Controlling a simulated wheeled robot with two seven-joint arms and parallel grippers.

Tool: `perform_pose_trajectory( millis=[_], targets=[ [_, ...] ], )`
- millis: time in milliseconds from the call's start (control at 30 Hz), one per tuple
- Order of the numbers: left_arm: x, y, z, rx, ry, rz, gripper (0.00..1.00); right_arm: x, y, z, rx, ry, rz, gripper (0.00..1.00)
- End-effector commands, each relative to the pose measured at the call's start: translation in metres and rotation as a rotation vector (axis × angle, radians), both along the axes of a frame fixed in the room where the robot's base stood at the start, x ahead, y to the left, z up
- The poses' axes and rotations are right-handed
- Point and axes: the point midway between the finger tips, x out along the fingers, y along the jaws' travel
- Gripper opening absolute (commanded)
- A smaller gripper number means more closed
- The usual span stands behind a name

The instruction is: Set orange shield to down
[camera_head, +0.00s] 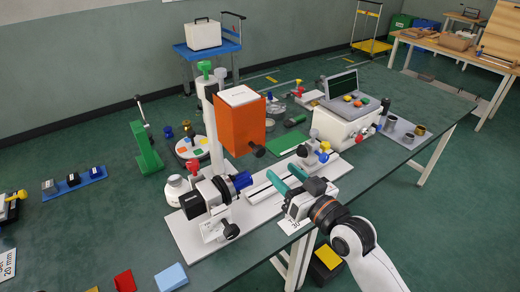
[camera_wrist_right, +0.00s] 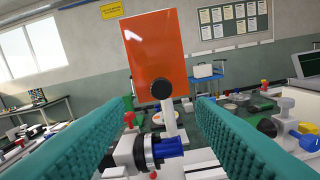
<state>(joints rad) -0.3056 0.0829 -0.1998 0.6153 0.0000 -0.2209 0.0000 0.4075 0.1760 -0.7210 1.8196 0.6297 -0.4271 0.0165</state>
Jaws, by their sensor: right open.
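The orange shield (camera_head: 237,125) is a box-like panel with a pale top, held up beside a white column (camera_head: 213,130) above a white machine base. A black round knob (camera_head: 257,151) sticks out at its lower edge. In the right wrist view the shield (camera_wrist_right: 155,50) stands raised, with the black knob (camera_wrist_right: 162,89) at its bottom. My right gripper (camera_head: 286,180) has teal fingers, is open and empty, and is in front of and below the shield, apart from the knob. In the right wrist view its fingers (camera_wrist_right: 188,128) frame the knob from a distance. My left gripper is not in view.
A black and blue chuck (camera_head: 222,190) sits on the base below the shield. A white rail (camera_head: 300,172) runs to the right, with a small yellow and blue knobbed fitting (camera_head: 320,155). A white control box (camera_head: 345,118) with a screen stands behind right. Coloured blocks lie at the front left.

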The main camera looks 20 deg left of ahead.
Motion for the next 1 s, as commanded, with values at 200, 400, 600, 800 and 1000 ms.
perform_pose_trajectory(
  millis=[200,400,600,800,1000],
  targets=[
    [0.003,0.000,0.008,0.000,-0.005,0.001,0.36,0.027,0.035,0.002,0.001,0.001,0.000,0.50],
    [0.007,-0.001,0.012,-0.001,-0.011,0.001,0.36,0.048,0.062,0.002,-0.001,-0.001,-0.001,0.50],
    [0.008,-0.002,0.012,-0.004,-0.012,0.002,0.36,0.061,0.077,0.000,0.000,0.000,-0.002,0.50],
    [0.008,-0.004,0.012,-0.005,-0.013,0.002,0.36,0.064,0.082,0.000,-0.002,0.000,-0.002,0.50],
    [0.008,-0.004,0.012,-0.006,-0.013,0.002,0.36,0.064,0.082,0.000,0.000,0.000,-0.002,0.50]
  ],
)
